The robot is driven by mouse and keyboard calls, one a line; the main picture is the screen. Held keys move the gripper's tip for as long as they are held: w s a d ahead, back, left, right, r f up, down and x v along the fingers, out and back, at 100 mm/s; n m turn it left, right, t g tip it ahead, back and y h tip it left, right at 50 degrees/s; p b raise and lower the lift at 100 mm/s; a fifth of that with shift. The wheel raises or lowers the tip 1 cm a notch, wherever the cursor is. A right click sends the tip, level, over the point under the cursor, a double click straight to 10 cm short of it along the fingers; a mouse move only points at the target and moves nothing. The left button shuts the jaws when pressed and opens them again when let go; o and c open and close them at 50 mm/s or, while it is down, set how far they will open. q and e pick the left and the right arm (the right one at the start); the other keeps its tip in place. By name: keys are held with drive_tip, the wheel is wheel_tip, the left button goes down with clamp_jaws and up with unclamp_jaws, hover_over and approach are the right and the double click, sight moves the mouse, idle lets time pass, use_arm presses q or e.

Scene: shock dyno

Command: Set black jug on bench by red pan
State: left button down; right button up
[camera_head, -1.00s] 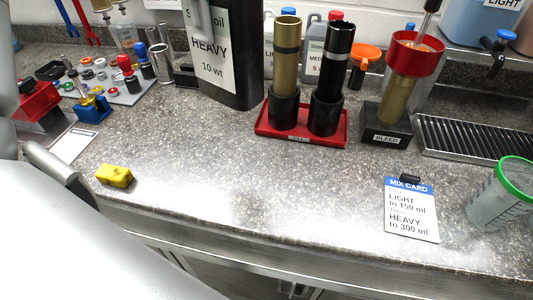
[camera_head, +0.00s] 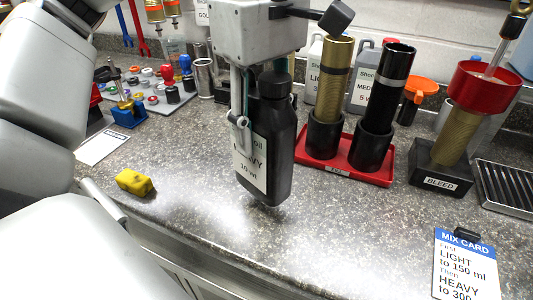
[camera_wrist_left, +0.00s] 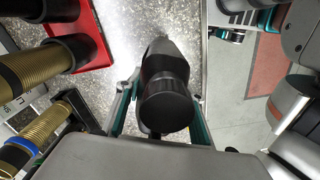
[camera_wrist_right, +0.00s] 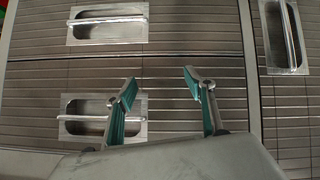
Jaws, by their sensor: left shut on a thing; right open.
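The black jug (camera_head: 278,150) has a white label reading HEAVY, 10 wt. My left gripper (camera_head: 246,115) is shut on it near the top, and the jug tilts slightly. It is at the left of the red pan (camera_head: 376,174), clear of it in the picture. I cannot tell whether its base touches the bench (camera_head: 205,175). In the left wrist view, the jug's ribbed cap (camera_wrist_left: 166,103) shows between the fingers, with the red pan (camera_wrist_left: 97,45) at upper left. My right gripper (camera_wrist_right: 160,82) is open and empty, facing drawer fronts with recessed handles.
The pan holds a gold tube (camera_head: 332,85) and a black tube (camera_head: 388,95) in black cups. The bleed stand (camera_head: 440,178) is at right, the mix card (camera_head: 465,265) in front. A yellow block (camera_head: 134,182) lies at left. The bench's front middle is clear.

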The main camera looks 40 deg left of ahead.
use_arm(q)
drive_tip(key=shift+f, duration=0.3)
wheel_tip(320, 180, down, 3)
drive_tip(key=shift+f+b, duration=0.15)
drive_tip(key=shift+b, duration=0.35)
drive_tip(key=shift+f, duration=0.4)
use_arm(e)
drive_tip(key=shift+s+f, duration=0.15)
drive_tip(key=shift+f, duration=0.1)
use_arm(q)
drive_tip(key=c, duration=1.3)
unclamp_jaws()
drive_tip(key=shift+f, duration=0.1)
